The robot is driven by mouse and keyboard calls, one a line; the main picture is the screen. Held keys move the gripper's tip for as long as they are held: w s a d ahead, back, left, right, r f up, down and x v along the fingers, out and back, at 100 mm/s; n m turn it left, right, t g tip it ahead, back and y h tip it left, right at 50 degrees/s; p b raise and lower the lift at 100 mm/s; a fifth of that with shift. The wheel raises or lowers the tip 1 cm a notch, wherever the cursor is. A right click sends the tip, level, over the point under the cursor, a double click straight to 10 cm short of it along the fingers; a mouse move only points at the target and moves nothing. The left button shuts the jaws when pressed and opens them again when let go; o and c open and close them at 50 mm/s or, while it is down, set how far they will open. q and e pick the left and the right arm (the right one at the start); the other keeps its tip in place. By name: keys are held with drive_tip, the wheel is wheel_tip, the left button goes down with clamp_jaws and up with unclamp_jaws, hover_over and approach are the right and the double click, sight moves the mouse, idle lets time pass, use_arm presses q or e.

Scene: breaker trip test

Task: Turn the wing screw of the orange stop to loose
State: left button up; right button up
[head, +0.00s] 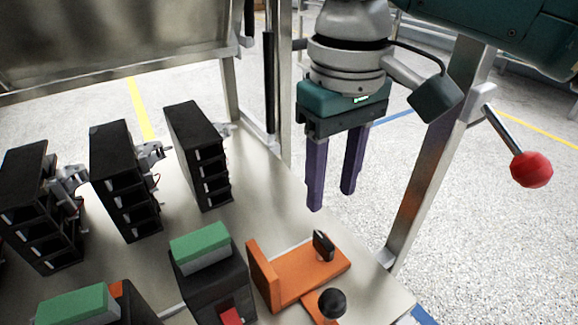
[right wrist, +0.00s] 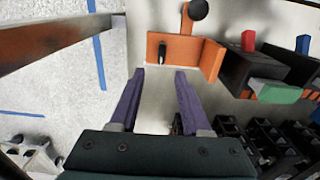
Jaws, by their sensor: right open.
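The orange stop (head: 297,276) lies on the metal table at the front right in the head view, with an upright plate on its left side. Its black wing screw (head: 323,246) stands on the flat part. A black round knob (head: 332,303) sits just in front of it. My right gripper (head: 332,200) is open and empty, above the table and behind the stop. In the right wrist view the fingers (right wrist: 160,72) point toward the orange stop (right wrist: 180,50), and the wing screw (right wrist: 162,52) is ahead between them, apart from them. My left gripper is not in view.
A black block with a green top (head: 200,242) and red tab stands left of the stop. Several black slotted units (head: 198,155) stand further back left. A metal post (head: 435,150) and a red-knobbed lever (head: 531,169) are on the right.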

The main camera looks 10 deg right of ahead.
sight(323, 239)
use_arm(q)
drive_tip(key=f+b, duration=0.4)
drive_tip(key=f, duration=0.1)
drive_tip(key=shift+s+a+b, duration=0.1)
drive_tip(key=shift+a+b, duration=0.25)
drive_tip(key=shift+b, duration=0.05)
use_arm(e)
wheel_tip(323, 239, down, 10)
drive_tip(key=shift+a, duration=0.15)
drive_tip(key=shift+c, duration=0.2)
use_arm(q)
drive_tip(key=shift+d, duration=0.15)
use_arm(e)
clamp_jaws()
